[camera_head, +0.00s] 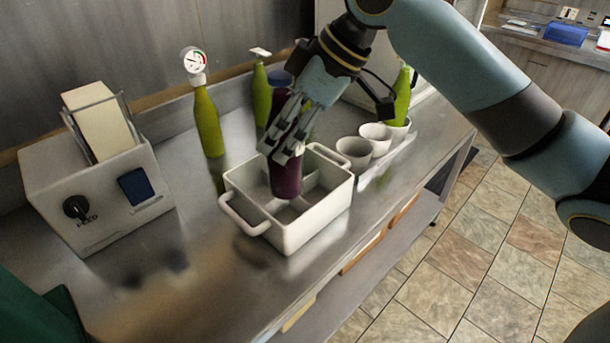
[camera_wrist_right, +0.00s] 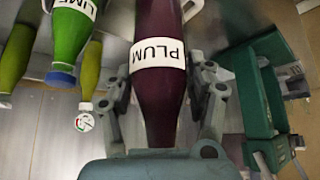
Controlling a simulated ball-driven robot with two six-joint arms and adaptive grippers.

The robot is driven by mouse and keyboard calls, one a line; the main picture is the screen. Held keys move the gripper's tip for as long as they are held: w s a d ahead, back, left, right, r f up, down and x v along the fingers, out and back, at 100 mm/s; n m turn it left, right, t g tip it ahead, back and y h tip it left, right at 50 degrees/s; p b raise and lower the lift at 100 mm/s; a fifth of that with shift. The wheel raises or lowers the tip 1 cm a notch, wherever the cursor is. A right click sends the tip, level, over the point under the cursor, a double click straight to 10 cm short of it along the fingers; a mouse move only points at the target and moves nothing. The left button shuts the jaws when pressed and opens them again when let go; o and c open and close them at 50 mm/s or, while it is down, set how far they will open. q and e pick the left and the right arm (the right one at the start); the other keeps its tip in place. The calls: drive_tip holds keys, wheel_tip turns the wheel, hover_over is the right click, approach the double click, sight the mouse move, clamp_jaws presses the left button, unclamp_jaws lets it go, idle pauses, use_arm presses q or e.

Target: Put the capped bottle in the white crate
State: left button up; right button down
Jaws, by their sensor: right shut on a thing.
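My right gripper (camera_head: 285,150) points down over the white crate (camera_head: 300,235), its fingers shut around a dark purple bottle (camera_head: 286,182). In the right wrist view the bottle (camera_wrist_right: 158,30) carries a white PLUM label, with its narrow end toward my palm between the fingers. Its top is hidden by the gripper, so I cannot see its cap clearly. The bottle looks upright, and its lower end shows within the crate's opening, among the dividers. I cannot tell whether it touches the crate floor. My left gripper is not in view.
A green bottle with a gauge (camera_head: 208,125) and a green bottle with a pale top (camera_head: 261,95) stand behind the crate. Another green bottle (camera_head: 402,95) and white cups (camera_head: 355,152) are at the right. A FEED box (camera_head: 100,195) stands left.

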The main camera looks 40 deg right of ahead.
sight(285, 178)
wheel_tip(285, 178, down, 5)
drive_tip(key=shift+a+f, duration=0.1)
drive_tip(key=shift+a, duration=0.05)
wheel_tip(285, 178, down, 4)
drive_tip(key=shift+r, duration=0.15)
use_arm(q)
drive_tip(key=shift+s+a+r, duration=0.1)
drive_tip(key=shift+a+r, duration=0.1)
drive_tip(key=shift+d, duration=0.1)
use_arm(e)
drive_tip(key=shift+f, duration=0.2)
drive_tip(key=shift+c, duration=2.2)
unclamp_jaws()
drive_tip(key=shift+s, duration=0.1)
drive_tip(key=shift+r, duration=0.1)
use_arm(q)
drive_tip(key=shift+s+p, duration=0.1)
drive_tip(key=shift+p, duration=0.2)
use_arm(e)
drive_tip(key=v, duration=1.2)
